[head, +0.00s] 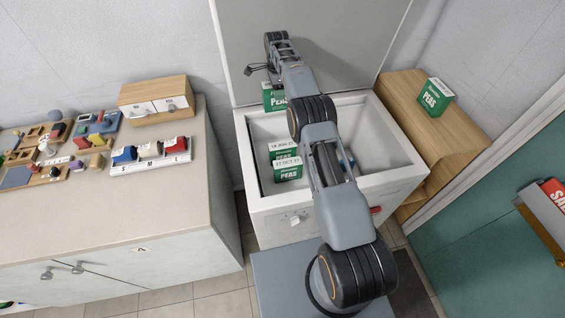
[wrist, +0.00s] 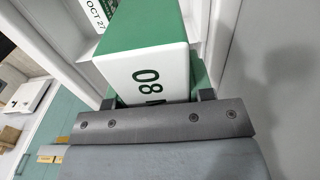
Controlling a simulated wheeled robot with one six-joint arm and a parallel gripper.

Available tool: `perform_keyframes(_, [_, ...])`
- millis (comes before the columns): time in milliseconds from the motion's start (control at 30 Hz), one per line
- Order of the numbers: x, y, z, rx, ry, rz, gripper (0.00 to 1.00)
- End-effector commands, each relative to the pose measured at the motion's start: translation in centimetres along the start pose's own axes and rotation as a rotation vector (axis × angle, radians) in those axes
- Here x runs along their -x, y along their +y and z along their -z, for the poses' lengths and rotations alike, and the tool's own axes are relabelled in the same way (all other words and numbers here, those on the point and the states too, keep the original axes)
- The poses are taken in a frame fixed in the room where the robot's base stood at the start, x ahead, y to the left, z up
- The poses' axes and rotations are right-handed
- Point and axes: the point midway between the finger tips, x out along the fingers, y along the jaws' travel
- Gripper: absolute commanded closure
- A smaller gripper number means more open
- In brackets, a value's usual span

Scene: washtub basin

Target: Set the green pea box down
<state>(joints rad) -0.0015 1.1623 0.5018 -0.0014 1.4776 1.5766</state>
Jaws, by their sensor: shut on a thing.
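My gripper (wrist: 152,100) is shut on a green pea box (wrist: 148,72) with a white end panel marked 08 in the wrist view. In the head view this held box (head: 273,97) shows at the back left of the white basin (head: 262,216), partly hidden by my arm. Two more pea boxes, one behind the other, stand inside the basin at the left; the front one (head: 288,170) has a white top with a date. Another date-marked box (wrist: 97,14) shows beyond the held one in the wrist view. I cannot tell whether the held box touches anything below.
Another pea box (head: 435,97) stands on the wooden cabinet (head: 397,88) at the right. The basin's raised lid (head: 350,40) stands behind my gripper. The left counter (head: 100,215) holds small items and a wooden drawer box (head: 152,92). My arm hides much of the basin's middle.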

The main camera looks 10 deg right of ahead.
Motion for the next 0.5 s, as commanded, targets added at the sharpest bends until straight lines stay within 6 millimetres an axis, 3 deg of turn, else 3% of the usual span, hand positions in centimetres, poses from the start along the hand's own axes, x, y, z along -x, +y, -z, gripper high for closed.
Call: perform_keyframes(500, [-3.2,0.0,-0.3,0.004,0.000,0.001,0.90])
